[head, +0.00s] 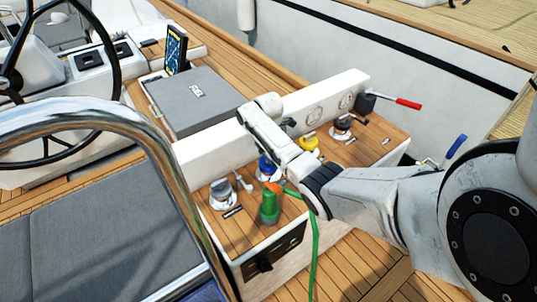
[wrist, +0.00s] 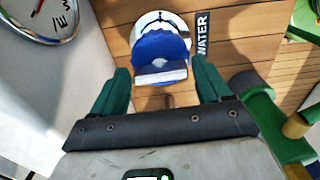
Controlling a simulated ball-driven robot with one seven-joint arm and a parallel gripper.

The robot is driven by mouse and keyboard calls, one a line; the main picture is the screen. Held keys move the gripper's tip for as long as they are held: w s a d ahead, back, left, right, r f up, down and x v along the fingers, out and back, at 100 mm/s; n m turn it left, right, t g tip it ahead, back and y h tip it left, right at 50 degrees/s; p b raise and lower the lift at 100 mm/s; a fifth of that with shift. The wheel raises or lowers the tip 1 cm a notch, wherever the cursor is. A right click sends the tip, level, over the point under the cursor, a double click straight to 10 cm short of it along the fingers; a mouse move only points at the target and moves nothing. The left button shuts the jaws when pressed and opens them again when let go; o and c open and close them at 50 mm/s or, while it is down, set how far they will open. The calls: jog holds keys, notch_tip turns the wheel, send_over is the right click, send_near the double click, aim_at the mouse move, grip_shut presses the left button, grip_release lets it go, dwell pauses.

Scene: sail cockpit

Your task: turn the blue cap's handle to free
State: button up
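The blue cap (wrist: 160,44) shows in the wrist view at top centre, on a white round base on the wooden deck. A pale grey bar, its handle (wrist: 161,73), lies crosswise on its near side. In the head view the blue cap (head: 265,166) is partly hidden behind my arm. My gripper (wrist: 161,70) is open in the wrist view, with one teal finger on each side of the handle. Gaps show between handle and fingers, and nothing is held. I cannot tell its height above the handle. My fingers cannot be made out in the head view.
A "WATER" label (wrist: 203,33) lies right of the cap. A green bottle-shaped object (head: 268,208) and a green hose (head: 314,255) stand close by. A yellow cap (head: 308,144), a black cap (head: 343,124) and a grey-white one (head: 222,192) share the deck. A white gauge panel (head: 215,149) rises behind.

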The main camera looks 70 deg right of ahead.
jog(key=shift+o, duration=1)
notch_tip(320, 180, up, 11)
jog(key=shift+b, duration=0.3)
jog(key=shift+f, duration=0.15)
